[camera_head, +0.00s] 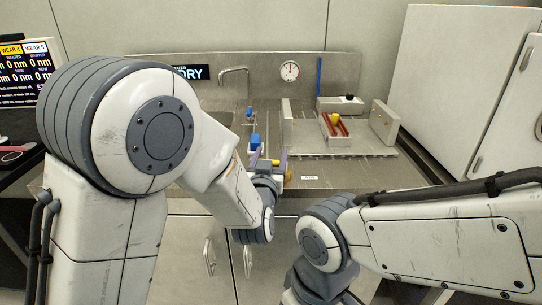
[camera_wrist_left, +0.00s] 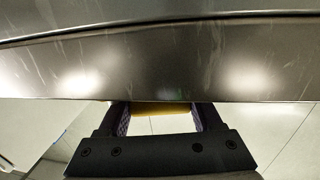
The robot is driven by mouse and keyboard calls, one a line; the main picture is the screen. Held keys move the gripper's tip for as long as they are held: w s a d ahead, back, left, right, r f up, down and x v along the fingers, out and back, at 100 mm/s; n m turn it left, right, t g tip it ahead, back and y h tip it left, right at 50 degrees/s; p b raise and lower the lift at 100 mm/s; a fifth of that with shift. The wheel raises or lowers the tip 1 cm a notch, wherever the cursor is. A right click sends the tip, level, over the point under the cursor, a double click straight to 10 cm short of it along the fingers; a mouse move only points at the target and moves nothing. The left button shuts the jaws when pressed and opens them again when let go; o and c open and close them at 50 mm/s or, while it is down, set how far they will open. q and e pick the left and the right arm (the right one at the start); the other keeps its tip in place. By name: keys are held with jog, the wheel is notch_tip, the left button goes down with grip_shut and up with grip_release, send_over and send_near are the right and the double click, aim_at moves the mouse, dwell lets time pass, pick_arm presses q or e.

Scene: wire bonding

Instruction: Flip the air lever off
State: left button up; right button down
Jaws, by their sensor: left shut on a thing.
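My left gripper (camera_head: 268,164) is at the front edge of the steel counter, left of a small white label (camera_head: 309,178) that seems to read AIR. Its fingers are shut on a yellow piece, which I take to be the air lever. In the left wrist view the yellow lever (camera_wrist_left: 160,108) lies crosswise between the two fingertips (camera_wrist_left: 161,118), under the counter's front edge. Most of the lever is hidden by the fingers and the counter edge, so I cannot tell its setting. My right arm comes in from the right, but its gripper is out of view.
On the counter stand a fixture with red bars (camera_head: 338,127), an upright plate (camera_head: 384,122), a blue-handled part (camera_head: 254,141) and a tap (camera_head: 234,72). A round gauge (camera_head: 289,71) is on the back panel. Cabinet doors with handles (camera_head: 209,256) are below.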

pick_arm(q)
jog(key=shift+s+a+n+y, duration=0.15)
jog(key=shift+n+y, duration=0.3)
jog(key=shift+y, duration=0.3)
jog(key=shift+s+a+n+y, duration=0.1)
jog(key=shift+n+y, duration=0.35)
jog(key=shift+y, duration=0.3)
jog(key=o, duration=1.4)
jog(key=shift+c, duration=0.2)
